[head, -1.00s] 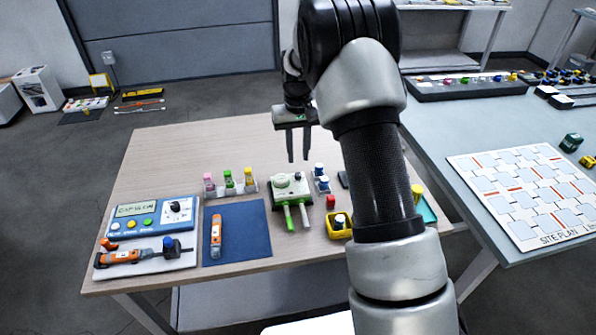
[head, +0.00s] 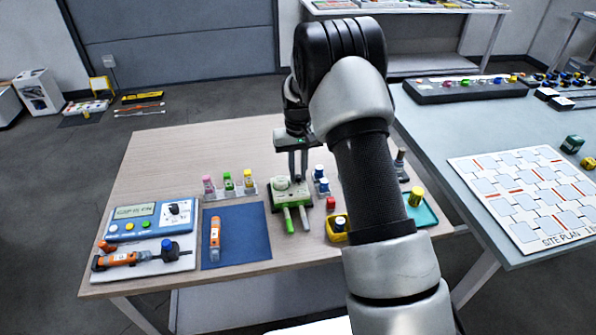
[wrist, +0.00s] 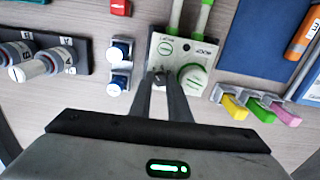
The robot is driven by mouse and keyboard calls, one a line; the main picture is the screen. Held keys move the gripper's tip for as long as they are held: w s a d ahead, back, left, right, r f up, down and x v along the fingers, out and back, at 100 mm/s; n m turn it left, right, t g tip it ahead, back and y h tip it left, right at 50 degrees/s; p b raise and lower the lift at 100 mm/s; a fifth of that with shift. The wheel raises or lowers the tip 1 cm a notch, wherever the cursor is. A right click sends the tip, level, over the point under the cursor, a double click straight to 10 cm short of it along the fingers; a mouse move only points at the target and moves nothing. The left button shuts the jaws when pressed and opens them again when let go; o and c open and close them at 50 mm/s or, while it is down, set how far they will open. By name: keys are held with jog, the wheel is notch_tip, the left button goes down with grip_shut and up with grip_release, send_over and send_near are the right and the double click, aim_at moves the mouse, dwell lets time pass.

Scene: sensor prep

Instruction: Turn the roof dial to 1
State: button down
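A white and green device (head: 291,194) with two handles or probes at its front stands near the middle of the wooden table. In the wrist view, its top (wrist: 182,48) carries a large round pale-green knob (wrist: 192,79), a green-marked round spot and small lettering I cannot read. A small dark knob (wrist: 160,77) sits beside the large one. My gripper (head: 298,177) points down over the device's rear right part. Its fingers (wrist: 160,82) are apart, with the tips at the small knob; I cannot tell whether they touch it. Which knob is the roof dial is not legible.
Colored vials (head: 229,184) stand in a holder left of the device, and blue-capped pieces (head: 321,182) stand right. A blue mat (head: 237,247) with an orange tool and a blue meter (head: 148,221) lie left. A yellow bin (head: 336,237) is front right. The table's rear is clear.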

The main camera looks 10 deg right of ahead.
jog(key=shift+n, duration=0.4)
jog(key=n+p, duration=0.1)
jog(key=n, duration=0.4)
jog(key=shift+r+n, duration=0.1)
jog(key=shift+n, duration=0.2)
jog(key=n, duration=0.3)
jog(key=shift+n+p, duration=0.35)
jog(key=shift+n, duration=0.05)
jog(key=n, duration=0.3)
jog(key=shift+n+p, duration=0.3)
jog(key=shift+p, duration=0.1)
jog(key=n+p, duration=0.1)
jog(key=n, duration=0.5)
jog(key=shift+p, duration=0.4)
jog(key=n+p, duration=0.1)
jog(key=n, duration=0.6)
jog(key=shift+p, duration=0.4)
jog(key=c, duration=1.9)
grip_release()
